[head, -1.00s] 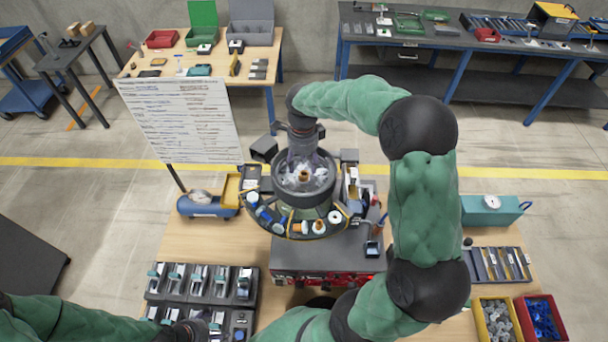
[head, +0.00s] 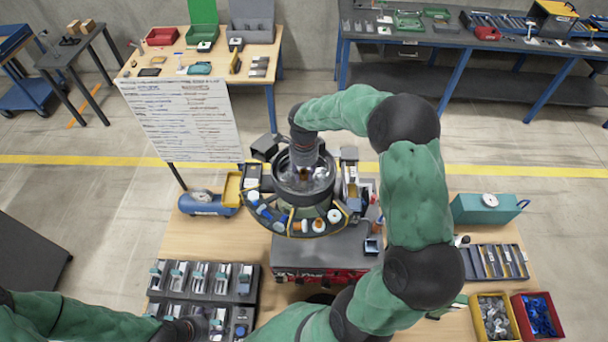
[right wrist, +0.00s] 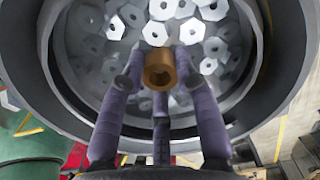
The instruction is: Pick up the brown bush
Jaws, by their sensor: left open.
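The brown bush (right wrist: 160,68) is a small hollow cylinder in the feeder bowl (head: 283,190), among pale hex nuts. My right gripper (right wrist: 161,62) reaches down into the bowl, its purple fingers around the bush. In the right wrist view one finger stands on each side of the bush with a narrow gap, and a third lies below it, so the gripper looks open. In the head view my right gripper (head: 304,168) mostly hides the bush.
The fixture rack (head: 205,280) is at the left. A yellow bin (head: 494,318) and a red bin (head: 540,315) stand at the right. A whiteboard (head: 180,120) stands behind on the left.

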